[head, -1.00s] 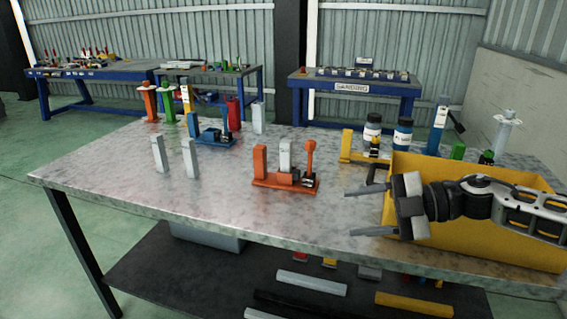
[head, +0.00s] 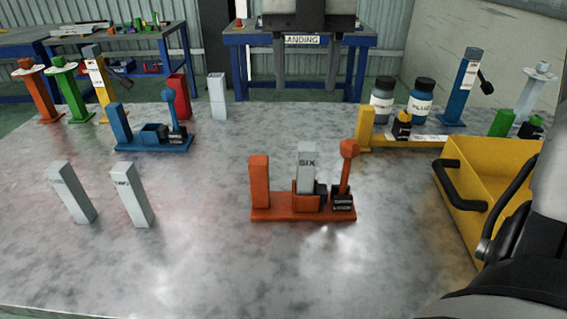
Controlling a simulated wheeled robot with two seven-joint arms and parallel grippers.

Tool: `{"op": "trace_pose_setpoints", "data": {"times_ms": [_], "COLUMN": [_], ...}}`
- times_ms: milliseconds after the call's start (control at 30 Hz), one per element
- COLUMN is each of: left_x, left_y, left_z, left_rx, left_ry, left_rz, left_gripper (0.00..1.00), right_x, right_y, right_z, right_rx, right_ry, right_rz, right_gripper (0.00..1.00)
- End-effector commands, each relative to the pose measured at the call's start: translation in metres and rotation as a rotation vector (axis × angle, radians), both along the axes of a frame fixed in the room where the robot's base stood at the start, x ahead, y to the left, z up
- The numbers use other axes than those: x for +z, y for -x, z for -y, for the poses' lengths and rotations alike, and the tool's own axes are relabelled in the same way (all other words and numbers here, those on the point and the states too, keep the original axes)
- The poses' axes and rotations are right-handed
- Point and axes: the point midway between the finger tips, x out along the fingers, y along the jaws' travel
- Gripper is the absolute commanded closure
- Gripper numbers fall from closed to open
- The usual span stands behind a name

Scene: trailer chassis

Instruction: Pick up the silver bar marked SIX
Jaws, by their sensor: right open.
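The silver bar marked SIX (head: 307,160) stands upright in the orange holder (head: 275,209), between an orange post and an orange-topped lever. Its lower part is hidden by the holder. My right gripper (head: 314,84) hangs at the top middle of the head view, fingers pointing down and spread apart, with nothing between them. It appears above the SIX bar in the picture, with a clear gap between them. My left gripper is not in view.
Two silver bars (head: 72,193) (head: 133,195) stand at left, another (head: 217,95) at the back. A blue holder (head: 155,146) stands behind left, a yellow holder (head: 430,145) and bottles (head: 420,98) behind right. A yellow bin (head: 470,210) is at right. The front tabletop is clear.

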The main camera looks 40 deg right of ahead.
Motion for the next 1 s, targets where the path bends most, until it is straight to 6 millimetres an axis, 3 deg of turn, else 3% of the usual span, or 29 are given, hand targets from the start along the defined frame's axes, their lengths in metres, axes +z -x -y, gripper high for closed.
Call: {"op": "trace_pose_setpoints", "data": {"times_ms": [200,400,667,1000], "left_x": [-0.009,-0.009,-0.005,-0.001], "left_y": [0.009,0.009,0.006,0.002], "left_z": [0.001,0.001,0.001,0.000], "left_rx": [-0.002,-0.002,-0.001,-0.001], "left_ry": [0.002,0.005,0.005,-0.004], "left_rz": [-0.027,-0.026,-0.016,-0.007], "left_gripper": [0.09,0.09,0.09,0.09], "right_x": [-0.050,-0.084,-0.102,-0.145], "right_y": [0.001,0.000,0.000,0.000], "right_z": [0.000,0.000,0.002,0.006], "right_rx": [0.003,0.002,0.002,0.000], "right_ry": [-0.008,-0.007,-0.010,-0.007], "right_rz": [-0.006,-0.003,-0.004,-0.002], "right_gripper": [0.47,0.47,0.47,0.47]}}
